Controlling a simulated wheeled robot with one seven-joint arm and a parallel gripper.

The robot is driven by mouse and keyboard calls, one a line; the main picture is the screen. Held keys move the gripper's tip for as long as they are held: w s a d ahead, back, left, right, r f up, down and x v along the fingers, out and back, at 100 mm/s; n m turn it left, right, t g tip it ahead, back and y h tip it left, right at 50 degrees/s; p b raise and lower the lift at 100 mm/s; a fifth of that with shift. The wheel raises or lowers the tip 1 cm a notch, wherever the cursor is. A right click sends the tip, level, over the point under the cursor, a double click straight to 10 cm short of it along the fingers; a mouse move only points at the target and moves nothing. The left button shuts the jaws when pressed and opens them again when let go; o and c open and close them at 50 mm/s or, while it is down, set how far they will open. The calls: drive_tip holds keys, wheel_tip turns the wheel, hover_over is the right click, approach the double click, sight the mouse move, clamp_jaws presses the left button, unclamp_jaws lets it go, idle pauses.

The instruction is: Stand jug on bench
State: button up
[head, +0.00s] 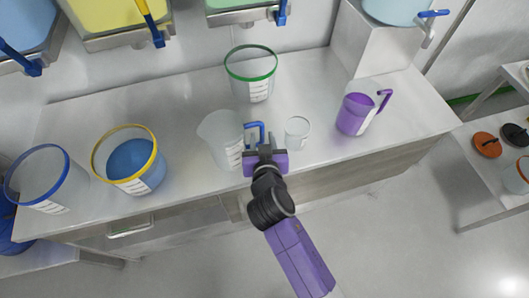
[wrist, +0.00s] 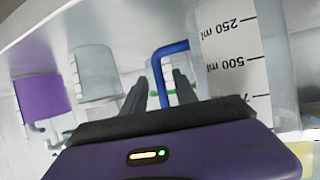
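A clear jug (head: 222,140) with a printed scale and a blue handle (head: 258,131) stands upright on the bench (head: 190,113), near its front edge. My gripper (head: 264,152) is at the handle side of this jug. In the wrist view the jug (wrist: 235,60) fills the right side, and its blue handle (wrist: 158,72) shows between the two dark fingers of my gripper (wrist: 160,85). The fingers are apart, with a gap around the handle; I cannot tell whether either touches it. A purple-filled jug (head: 356,114) with a purple handle stands farther right; it also shows in the wrist view (wrist: 41,97).
A small clear beaker (head: 297,132) stands close right of my gripper. A green-rimmed bucket (head: 252,78) is behind. A yellow-rimmed bucket (head: 112,168) with blue contents and a blue-rimmed bucket (head: 45,182) stand left. Bench room is clear between beaker and purple jug.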

drive_tip(key=a+v, duration=0.1)
drive_tip(key=v, duration=0.9)
drive_tip(key=shift+s+d+b, duration=0.25)
drive_tip(key=shift+d+b, duration=0.15)
drive_tip(key=shift+d, duration=0.15)
drive_tip(key=s+d+f+y, duration=0.1)
drive_tip(key=s+d+f, duration=0.1)
drive_tip(key=s+d, duration=0.45)
drive_tip(key=s+d+f, duration=0.1)
drive_tip(key=s+d, duration=0.2)
drive_tip(key=s, duration=0.6)
drive_tip(key=s+d+r+h, duration=0.1)
drive_tip(key=s+d+r, duration=0.4)
drive_tip(key=s, duration=0.2)
drive_tip(key=s+d+r+m+t+h, duration=0.1)
drive_tip(key=s+d+r, duration=0.4)
drive_tip(key=s, duration=0.2)
drive_tip(key=shift+s+d+r+t, duration=0.15)
drive_tip(key=shift+d+r+t, duration=0.05)
drive_tip(key=shift+r+t, duration=0.1)
